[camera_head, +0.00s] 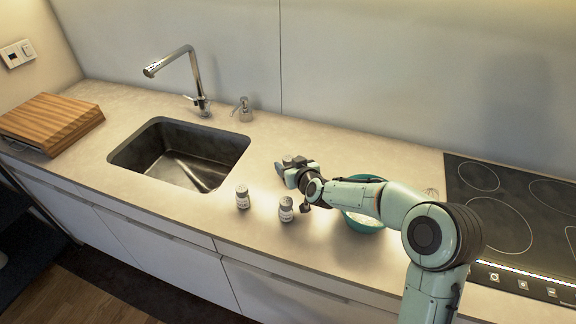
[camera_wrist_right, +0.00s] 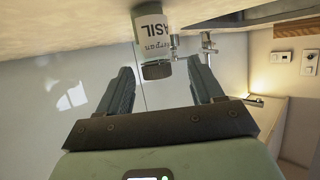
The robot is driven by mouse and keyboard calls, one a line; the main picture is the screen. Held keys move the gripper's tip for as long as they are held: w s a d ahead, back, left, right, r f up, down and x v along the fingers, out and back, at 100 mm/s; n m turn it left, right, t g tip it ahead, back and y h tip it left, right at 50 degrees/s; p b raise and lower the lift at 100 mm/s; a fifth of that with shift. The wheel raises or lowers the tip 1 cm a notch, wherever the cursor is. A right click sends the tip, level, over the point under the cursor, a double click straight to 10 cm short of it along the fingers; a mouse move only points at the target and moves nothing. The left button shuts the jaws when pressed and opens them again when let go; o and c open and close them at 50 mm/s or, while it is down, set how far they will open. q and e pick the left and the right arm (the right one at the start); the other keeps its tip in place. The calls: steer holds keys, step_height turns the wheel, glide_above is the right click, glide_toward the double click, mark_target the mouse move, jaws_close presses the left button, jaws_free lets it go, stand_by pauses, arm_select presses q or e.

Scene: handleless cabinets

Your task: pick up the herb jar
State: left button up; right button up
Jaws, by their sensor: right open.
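No contact with the jar shows. In the head view, two similar white-labelled jars with grey lids stand upright in front of the gripper, one at left (camera_head: 242,198) and one at right (camera_head: 286,210). The basil jar is hard to make out there. My left gripper is not in view.
A sink (camera_head: 180,155) with a tall faucet (camera_head: 190,75) and a soap dispenser (camera_head: 243,108) lies left. A teal bowl (camera_head: 362,222) stands partly under my right arm. A black cooktop (camera_head: 510,215) is at right, a wooden board (camera_head: 52,122) far left.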

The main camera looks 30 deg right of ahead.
mark_target(286, 158)
steer(key=x, duration=0.1)
steer(key=p+x, duration=0.1)
steer(key=x, duration=0.1)
steer(key=p+x, duration=0.1)
steer(key=x, duration=0.1)
steer(key=shift+w+d+r, duration=0.15)
steer(key=shift+d, duration=0.15)
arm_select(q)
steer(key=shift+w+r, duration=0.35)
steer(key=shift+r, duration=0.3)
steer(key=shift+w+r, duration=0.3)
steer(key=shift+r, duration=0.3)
arm_select(e)
steer(key=shift+c, duration=0.8)
steer(key=c, duration=0.9)
